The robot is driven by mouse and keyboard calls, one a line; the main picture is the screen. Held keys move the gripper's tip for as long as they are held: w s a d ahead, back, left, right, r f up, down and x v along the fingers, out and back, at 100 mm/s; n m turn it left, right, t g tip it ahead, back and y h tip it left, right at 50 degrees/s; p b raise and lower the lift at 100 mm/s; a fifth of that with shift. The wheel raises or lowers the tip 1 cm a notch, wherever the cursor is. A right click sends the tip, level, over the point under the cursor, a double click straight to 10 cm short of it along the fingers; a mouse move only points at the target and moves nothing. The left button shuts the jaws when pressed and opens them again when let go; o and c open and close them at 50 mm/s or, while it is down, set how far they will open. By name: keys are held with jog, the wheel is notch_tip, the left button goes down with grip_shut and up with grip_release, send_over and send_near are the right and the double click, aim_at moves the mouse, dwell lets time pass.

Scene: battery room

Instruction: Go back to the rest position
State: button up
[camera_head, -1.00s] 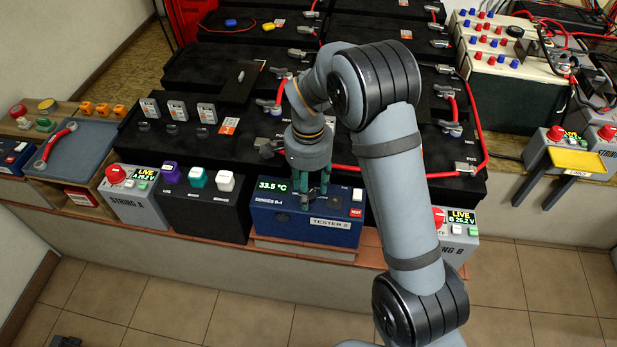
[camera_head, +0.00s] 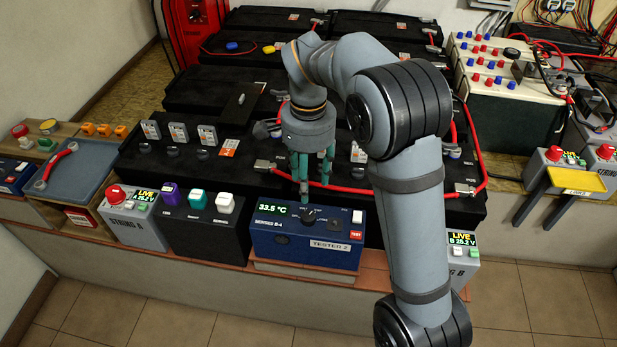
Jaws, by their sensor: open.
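My gripper (camera_head: 304,188) points down with its green fingers just above the blue tester box. It holds nothing that I can see. The tester box (camera_head: 290,247), labelled TESTER 2, stands at the front of the bench. Its display (camera_head: 273,209) reads 33.5 °C, and its black knob (camera_head: 308,215) shows just below the fingertips. A red TEST button (camera_head: 356,235) is at its right. My arm comes in from the lower right and hides part of the batteries and of the String B box (camera_head: 462,255).
The black batteries (camera_head: 205,95) with red cables fill the bench behind my gripper. The String A box (camera_head: 130,220) and a black box with coloured buttons (camera_head: 205,232) stand left of the tester. A blue-grey tray (camera_head: 85,180) lies further left. The tiled floor in front is clear.

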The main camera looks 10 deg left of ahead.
aim_at(308, 216)
jog(key=shift+f, duration=0.1)
notch_tip(308, 216, down, 12)
dwell(0.7)
